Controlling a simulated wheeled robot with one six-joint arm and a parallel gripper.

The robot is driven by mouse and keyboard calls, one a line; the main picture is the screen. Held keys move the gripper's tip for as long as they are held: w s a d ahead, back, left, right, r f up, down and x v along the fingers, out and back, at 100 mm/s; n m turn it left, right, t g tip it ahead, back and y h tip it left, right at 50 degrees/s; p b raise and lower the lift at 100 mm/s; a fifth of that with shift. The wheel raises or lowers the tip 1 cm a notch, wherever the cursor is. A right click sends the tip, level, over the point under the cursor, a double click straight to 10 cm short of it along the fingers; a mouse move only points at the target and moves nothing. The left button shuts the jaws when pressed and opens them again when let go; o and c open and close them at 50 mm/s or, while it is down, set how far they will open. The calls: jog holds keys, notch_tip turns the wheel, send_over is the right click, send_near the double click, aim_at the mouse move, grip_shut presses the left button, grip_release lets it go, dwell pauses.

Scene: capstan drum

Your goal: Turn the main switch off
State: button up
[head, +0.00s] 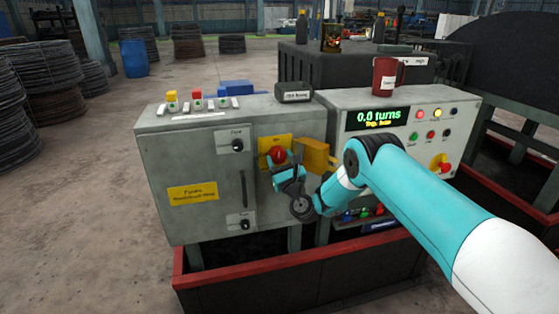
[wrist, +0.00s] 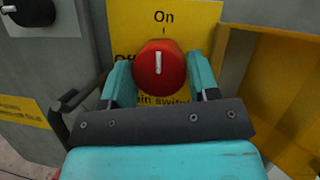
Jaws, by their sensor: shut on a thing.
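The main switch is a red round knob (wrist: 166,75) on a yellow plate (wrist: 200,20) with "On" above and "Off" to the left. Its white mark stands upright, towards "On". In the head view the knob (head: 278,155) is on the front of the left grey cabinet. My gripper (wrist: 160,80) is shut on the knob, one teal finger on each side. It also shows in the head view (head: 284,170), just below the knob. The lower lettering on the plate is partly hidden by my gripper.
A yellow open flap (wrist: 285,90) stands out right of the switch. A black knob (wrist: 30,10) and a dark door handle (wrist: 88,95) are to the left. The right cabinet's display (head: 380,117) reads "0.0 turns". A red-edged trough (head: 250,265) runs below.

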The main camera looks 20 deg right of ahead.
jog(key=shift+f+n+b, duration=0.1)
jog(key=shift+n+b, duration=0.2)
jog(key=shift+n+y+b, duration=0.5)
jog(key=shift+n+b, duration=0.05)
jog(key=shift+n, duration=0.25)
jog(key=n+g+y+b, duration=0.1)
jog(key=n, duration=0.2)
jog(key=shift+y+b, duration=0.35)
jog(key=shift+y, duration=0.05)
jog(key=n+g, duration=0.1)
jog(key=n, duration=0.2)
jog(key=n+g+y, duration=0.1)
jog(key=n, duration=0.2)
jog(key=shift+r+g+b, duration=0.2)
jog(key=shift+g+b, duration=0.1)
jog(key=shift+b, duration=0.1)
jog(key=n+g, duration=0.2)
jog(key=n, duration=0.3)
jog(key=shift+r+n, duration=0.15)
jog(key=shift+n, duration=0.15)
jog(key=shift+n+g+h+p, duration=0.4)
jog(key=shift+n+g, duration=0.2)
jog(key=shift+n, duration=1)
jog(key=o, duration=0.9)
